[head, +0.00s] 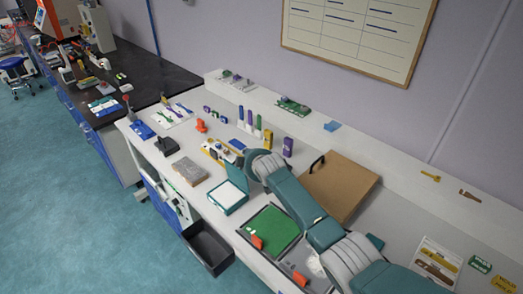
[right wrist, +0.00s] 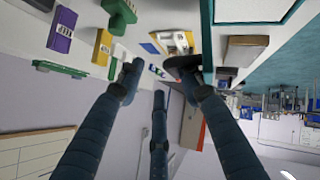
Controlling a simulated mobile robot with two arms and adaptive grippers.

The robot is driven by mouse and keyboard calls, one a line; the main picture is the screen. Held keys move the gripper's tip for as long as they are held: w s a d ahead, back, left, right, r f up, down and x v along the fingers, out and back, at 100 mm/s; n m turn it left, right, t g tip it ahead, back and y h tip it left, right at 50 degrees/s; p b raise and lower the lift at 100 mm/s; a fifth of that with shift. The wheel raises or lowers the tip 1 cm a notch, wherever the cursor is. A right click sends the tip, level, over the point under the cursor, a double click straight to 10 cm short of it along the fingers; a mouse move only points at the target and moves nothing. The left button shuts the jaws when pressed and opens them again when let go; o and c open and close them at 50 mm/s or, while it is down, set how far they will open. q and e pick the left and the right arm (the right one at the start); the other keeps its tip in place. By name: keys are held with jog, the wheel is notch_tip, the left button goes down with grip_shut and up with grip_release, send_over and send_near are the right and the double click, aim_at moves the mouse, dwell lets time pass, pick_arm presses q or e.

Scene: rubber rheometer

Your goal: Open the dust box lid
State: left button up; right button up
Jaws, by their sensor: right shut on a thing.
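The dust box (head: 228,208) is a small teal box with white inside, on the bench left of my right arm. Its teal lid (head: 236,176) stands raised at the box's back edge, close to the end of my arm. In the right wrist view, a teal-edged white part of the box (right wrist: 255,10) shows at the upper right. My right gripper (right wrist: 158,68) is at the lid with one fingertip close to the teal edge. It is shut on the lid, though the contact is mostly hidden. My left gripper is out of view.
A brown box (head: 345,190) with a black handle lies right of my arm. A green mat (head: 271,230) lies in front. A grey block (head: 189,172), purple block (head: 288,146) and other small items stand around. An open dark drawer (head: 208,247) juts out from the bench front.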

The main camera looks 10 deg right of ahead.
jog(key=s+d+r+p, duration=0.3)
jog(key=s+d+r, duration=0.1)
jog(key=r, duration=0.2)
jog(key=shift+s+d+r, duration=0.25)
jog(key=shift+s+d, duration=0.15)
dwell(0.3)
dwell(0.4)
jog(key=v, duration=1.2)
jog(key=shift+s+f, duration=0.1)
jog(key=shift+f, duration=0.05)
